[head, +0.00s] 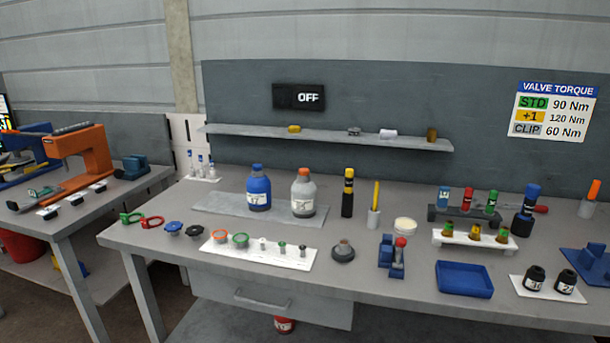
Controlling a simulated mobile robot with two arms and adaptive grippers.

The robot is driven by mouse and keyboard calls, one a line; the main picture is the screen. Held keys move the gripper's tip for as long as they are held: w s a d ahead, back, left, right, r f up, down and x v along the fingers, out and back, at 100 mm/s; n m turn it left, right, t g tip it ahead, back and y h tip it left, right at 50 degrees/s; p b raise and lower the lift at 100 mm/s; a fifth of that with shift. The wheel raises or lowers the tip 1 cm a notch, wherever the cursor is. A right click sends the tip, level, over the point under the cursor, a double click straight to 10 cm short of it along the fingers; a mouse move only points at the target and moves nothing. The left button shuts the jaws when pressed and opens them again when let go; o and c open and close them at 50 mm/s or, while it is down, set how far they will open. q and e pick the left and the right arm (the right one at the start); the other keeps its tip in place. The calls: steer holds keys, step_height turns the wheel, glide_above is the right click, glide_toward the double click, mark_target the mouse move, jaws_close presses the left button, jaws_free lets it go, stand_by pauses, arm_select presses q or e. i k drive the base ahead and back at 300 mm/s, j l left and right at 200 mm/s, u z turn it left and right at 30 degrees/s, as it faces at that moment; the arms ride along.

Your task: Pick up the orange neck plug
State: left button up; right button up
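A white plate (285,261) lies near the front left of the grey workbench and bears a row of small parts. At its left end is an orange-rimmed round part (220,235), the likeliest orange neck plug, though it is too small to be certain. A green-rimmed round part (240,240) sits just right of it, then several small upright pieces (282,247). Behind the plate, a grey cylinder with an orange top (303,190) stands beside a blue cylinder (258,190) on a grey mat. Neither of my grippers is in view.
Blue and dark caps (173,228) and green and red clamp rings (152,221) lie left of the plate. A dark round fitting (343,251), a blue fixture (391,258) and a blue tray (464,279) stand to its right. The bench's front edge runs close below the plate.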

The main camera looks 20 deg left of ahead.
mark_target(303, 172)
steer(key=i+l+u, duration=0.35)
steer(key=l, duration=0.3)
steer(key=i+l+u, duration=0.15)
steer(key=l, duration=0.25)
steer(key=i+l+u, duration=0.15)
steer(key=l, duration=0.2)
